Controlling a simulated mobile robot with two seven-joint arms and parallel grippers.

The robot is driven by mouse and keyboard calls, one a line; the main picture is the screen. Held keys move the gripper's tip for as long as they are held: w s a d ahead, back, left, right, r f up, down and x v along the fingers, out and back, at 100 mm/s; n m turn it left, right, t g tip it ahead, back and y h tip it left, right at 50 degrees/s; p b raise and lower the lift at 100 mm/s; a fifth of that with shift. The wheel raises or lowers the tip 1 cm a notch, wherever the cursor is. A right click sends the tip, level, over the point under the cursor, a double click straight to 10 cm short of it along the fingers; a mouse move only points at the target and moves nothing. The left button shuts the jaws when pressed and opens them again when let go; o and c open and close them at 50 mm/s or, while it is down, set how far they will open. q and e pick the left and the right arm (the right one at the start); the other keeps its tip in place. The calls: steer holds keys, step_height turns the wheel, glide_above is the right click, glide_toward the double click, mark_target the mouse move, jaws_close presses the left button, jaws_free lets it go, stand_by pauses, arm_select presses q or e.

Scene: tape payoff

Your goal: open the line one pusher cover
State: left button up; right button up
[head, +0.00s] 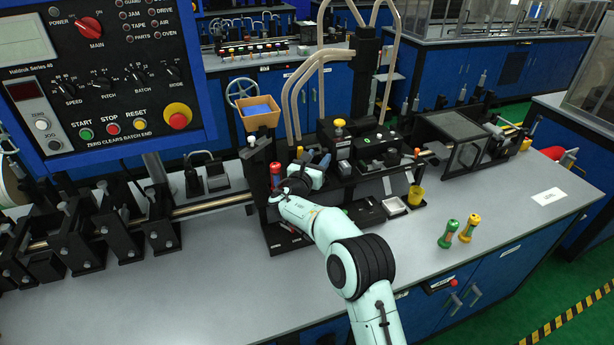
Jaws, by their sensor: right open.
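My right arm reaches up from the bottom to a black machine in the middle of the bench. My right gripper (318,164) is at the machine's left part, beside a red-topped post (275,170). Its fingers are small and partly lost among dark parts, and I see nothing held in them. I cannot tell for sure which part is the line one pusher cover. A dark-framed box with clear panels (466,155) stands closed on the right part of the machine, apart from my gripper. My left gripper is not in view.
A control panel (100,75) hangs at the upper left. Black roller stands (85,235) line the left bench. A yellow cup (416,196), a white tray (394,206) and two dumbbell-shaped parts (457,231) stand right of my arm. The front bench top (200,290) is clear.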

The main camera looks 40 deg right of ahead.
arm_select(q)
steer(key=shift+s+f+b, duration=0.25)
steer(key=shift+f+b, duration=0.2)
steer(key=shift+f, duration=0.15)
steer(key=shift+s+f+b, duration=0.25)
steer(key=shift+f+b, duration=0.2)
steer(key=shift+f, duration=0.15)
arm_select(e)
steer(key=v, duration=1)
steer(key=shift+a, duration=0.1)
